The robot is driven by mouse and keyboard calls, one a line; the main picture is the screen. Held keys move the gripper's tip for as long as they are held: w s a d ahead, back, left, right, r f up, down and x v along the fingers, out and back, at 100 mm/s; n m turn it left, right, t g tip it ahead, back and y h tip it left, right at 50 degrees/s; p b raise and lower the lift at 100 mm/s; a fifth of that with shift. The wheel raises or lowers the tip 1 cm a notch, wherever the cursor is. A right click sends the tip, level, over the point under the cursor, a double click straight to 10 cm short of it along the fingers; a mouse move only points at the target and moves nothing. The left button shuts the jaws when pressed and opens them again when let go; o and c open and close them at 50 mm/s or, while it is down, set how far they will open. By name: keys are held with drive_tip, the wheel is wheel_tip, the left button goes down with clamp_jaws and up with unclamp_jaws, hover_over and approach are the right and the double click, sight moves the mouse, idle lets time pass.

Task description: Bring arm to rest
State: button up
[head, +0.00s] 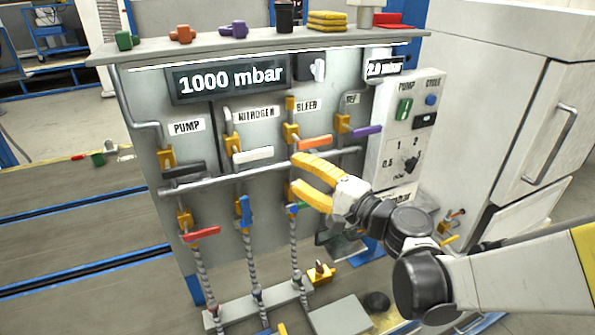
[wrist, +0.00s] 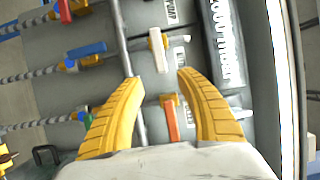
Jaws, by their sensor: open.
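My gripper (head: 292,178) has yellow fingers and stands open in front of the charging station panel (head: 215,103), near its middle pipe. In the wrist view my gripper (wrist: 158,80) shows its two fingers spread apart, with nothing held between them. An orange valve handle (head: 316,143) sits just above the fingers in the head view. In the wrist view the orange handle (wrist: 173,123) appears between the fingers, and a white handle (wrist: 158,50) lies beyond the fingertips. Whether the fingers touch the panel or a handle, I cannot tell.
The panel carries several other handles, among them a red one (head: 202,234), a blue one (head: 245,212) and a purple one (head: 367,131). Hoses (head: 249,262) run down below. A white cabinet (head: 500,100) stands at the right.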

drive_tip(key=s+d+f+n+g+h+b, duration=0.1)
drive_tip(key=s+d+f+n+h, duration=0.3)
drive_tip(key=s+d, duration=0.6)
drive_tip(key=s+d+f+n+g+h+b, duration=0.2)
drive_tip(key=s+d+f+n+g+h, duration=0.2)
drive_tip(key=s+d+f+h, duration=0.3)
drive_tip(key=s+d+h, duration=0.2)
drive_tip(key=s+d, duration=0.1)
drive_tip(key=d, duration=0.1)
drive_tip(key=shift+s+f+n, duration=0.25)
drive_tip(key=shift+f+n, duration=0.05)
drive_tip(key=shift+f, duration=0.05)
